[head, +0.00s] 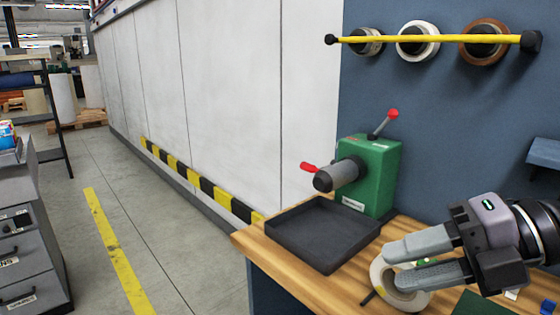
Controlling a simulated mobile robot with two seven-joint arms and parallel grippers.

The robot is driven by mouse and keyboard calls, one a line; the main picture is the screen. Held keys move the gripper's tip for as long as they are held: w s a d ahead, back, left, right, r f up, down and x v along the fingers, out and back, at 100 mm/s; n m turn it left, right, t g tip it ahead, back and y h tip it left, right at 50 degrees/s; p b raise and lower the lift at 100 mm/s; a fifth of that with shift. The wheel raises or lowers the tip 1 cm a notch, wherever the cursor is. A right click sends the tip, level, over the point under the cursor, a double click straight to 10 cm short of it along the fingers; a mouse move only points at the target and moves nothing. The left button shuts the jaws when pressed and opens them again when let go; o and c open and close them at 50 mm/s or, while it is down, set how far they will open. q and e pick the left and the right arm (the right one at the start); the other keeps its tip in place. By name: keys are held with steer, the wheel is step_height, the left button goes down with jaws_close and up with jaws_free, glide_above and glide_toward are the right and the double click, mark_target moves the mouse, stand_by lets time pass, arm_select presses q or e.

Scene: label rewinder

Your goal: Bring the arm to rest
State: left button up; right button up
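My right gripper (394,265) reaches in from the right, low over the wooden table. Its two grey fingers are apart, with a gap between them. A white label roll (378,292) with a tan core lies on the table at the fingertips, partly hidden by the lower finger. I see no grip on it, though whether a finger touches it cannot be told. The green label rewinder (384,172) stands at the back of the table, with a grey spindle (338,174) pointing left and two red-knobbed levers. My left gripper is not in view.
A black empty tray (322,233) sits on the wooden table (302,284) in front of the rewinder. A yellow bar (437,39) on the blue panel carries several rolls. A grey drawer cabinet (30,245) stands at far left. The floor between is clear.

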steer(key=a+r+m+t+y, duration=0.4)
steer(key=r+y, duration=0.3)
steer(key=y, duration=0.3)
steer(key=w+d+f+m+t+h, duration=0.3)
steer(key=d+f+m+t+h, duration=0.15)
steer(key=m+t+h, duration=0.5)
steer(key=w+d+f+m+t+h, duration=0.3)
steer(key=d+m+t+h, duration=0.3)
steer(key=m, duration=0.6)
step_height(320, 180, down, 10)
steer(key=d+r+m+g+h, duration=0.1)
steer(key=d+m+g+h, duration=0.1)
steer(key=m+g+h, duration=0.3)
steer(key=s+d+f+m+g+h, duration=0.1)
steer(key=s+f+g, duration=0.25)
steer(key=f, duration=0.35)
steer(key=s+f+g+h, duration=0.2)
steer(key=s+f+g, duration=0.15)
steer(key=f, duration=0.35)
steer(key=s+a+f+g+y, duration=0.25)
steer(key=s+f+g, duration=0.55)
steer(key=s+f, duration=0.45)
steer(key=w+a+f+t+y+b, duration=0.1)
steer(key=w+a+f+t, duration=0.2)
steer(key=f+t, duration=0.4)
steer(key=shift+w+f+n+y, duration=0.3)
steer(key=shift+w+f+n, duration=0.15)
steer(key=shift+w, duration=0.4)
